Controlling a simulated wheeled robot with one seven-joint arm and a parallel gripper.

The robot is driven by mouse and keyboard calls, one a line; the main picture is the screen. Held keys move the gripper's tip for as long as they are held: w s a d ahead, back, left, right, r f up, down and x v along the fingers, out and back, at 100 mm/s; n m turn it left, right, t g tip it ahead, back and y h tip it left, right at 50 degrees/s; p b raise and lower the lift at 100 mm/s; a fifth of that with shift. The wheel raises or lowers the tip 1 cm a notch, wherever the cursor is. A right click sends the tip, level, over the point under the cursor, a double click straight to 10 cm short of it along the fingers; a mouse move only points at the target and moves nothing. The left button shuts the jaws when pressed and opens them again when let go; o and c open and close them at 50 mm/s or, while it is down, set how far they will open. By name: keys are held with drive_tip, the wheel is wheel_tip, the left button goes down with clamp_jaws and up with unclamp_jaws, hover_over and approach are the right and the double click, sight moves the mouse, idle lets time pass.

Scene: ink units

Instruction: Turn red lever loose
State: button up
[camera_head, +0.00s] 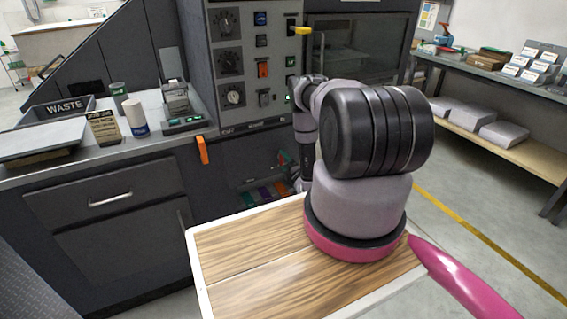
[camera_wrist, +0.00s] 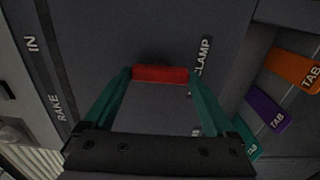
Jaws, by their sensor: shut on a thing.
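The red lever (camera_wrist: 160,74) is a short red bar in the wrist view, on a dark grey panel beside the word CLAMP. My gripper (camera_wrist: 159,76) has its two green fingers at the left and right ends of the red bar, shut on it. In the head view my arm reaches down to the front of the dark machine (camera_head: 222,70). The lever and the fingertips are small and partly hidden there by my arm.
Orange (camera_wrist: 292,69), purple (camera_wrist: 268,111) and teal (camera_wrist: 247,148) tabs lie right of the lever in the wrist view. An orange handle (camera_head: 202,150) sticks out from the counter edge. A WASTE bin (camera_head: 62,111) stands on the counter at left.

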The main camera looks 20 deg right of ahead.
drive_tip(key=o, duration=1.1)
drive_tip(key=shift+c, duration=0.2)
drive_tip(key=s, duration=1.1)
drive_tip(key=shift+d, duration=0.15)
